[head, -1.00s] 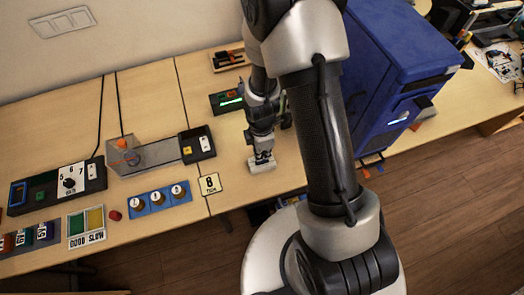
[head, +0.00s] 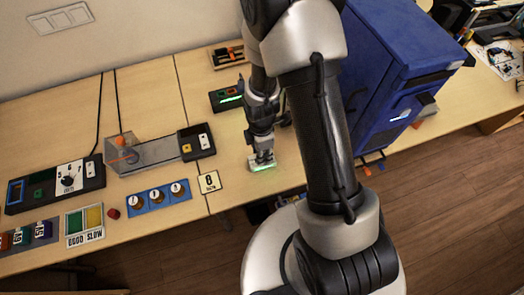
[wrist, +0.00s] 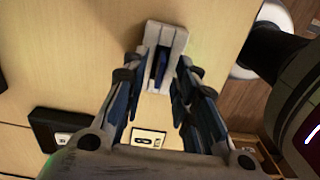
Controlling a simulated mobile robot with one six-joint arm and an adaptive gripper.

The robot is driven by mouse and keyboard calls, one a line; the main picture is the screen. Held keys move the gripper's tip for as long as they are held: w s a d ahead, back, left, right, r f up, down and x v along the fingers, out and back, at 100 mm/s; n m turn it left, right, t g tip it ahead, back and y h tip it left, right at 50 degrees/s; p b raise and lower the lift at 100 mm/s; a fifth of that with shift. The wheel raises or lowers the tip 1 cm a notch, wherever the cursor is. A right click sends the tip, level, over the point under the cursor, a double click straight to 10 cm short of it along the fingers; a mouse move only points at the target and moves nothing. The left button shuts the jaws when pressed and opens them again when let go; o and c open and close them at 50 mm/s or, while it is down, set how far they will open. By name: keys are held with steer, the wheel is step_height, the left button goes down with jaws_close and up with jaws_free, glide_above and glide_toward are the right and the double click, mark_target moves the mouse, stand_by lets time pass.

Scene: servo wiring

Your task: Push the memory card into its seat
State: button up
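The memory card (wrist: 161,62) is a dark blue strip standing in the slot of a small grey seat block (wrist: 181,42) in the wrist view. My gripper (wrist: 158,65) is over the block with its two fingers apart, one on each side of the card. I cannot tell whether the fingertips touch the block. In the head view my gripper (head: 262,155) points down at the seat (head: 262,168), which shows a green glow. The card is hidden there.
Left of the seat is a small number sign (head: 208,182). Beyond it are a blue dial panel (head: 158,198) and a grey tray (head: 148,153). A dark box with a green strip (head: 226,99) lies behind. A blue cabinet (head: 395,60) stands to the right.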

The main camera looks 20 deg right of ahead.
step_height(320, 180, up, 12)
stand_by(0.7)
stand_by(0.4)
steer(key=s+r+m+t, duration=0.1)
steer(key=s+r+m, duration=0.1)
steer(key=r+m, duration=0.35)
steer(key=s+r+m+t, duration=0.1)
steer(key=s+r+m, duration=0.15)
steer(key=r, duration=0.65)
steer(key=s+r+m+t, duration=0.2)
steer(key=s+r+m, duration=0.5)
steer(key=s+m, duration=0.2)
steer(key=shift+s+r+m+t, duration=0.3)
steer(key=shift+s+r, duration=0.1)
steer(key=shift+s, duration=0.4)
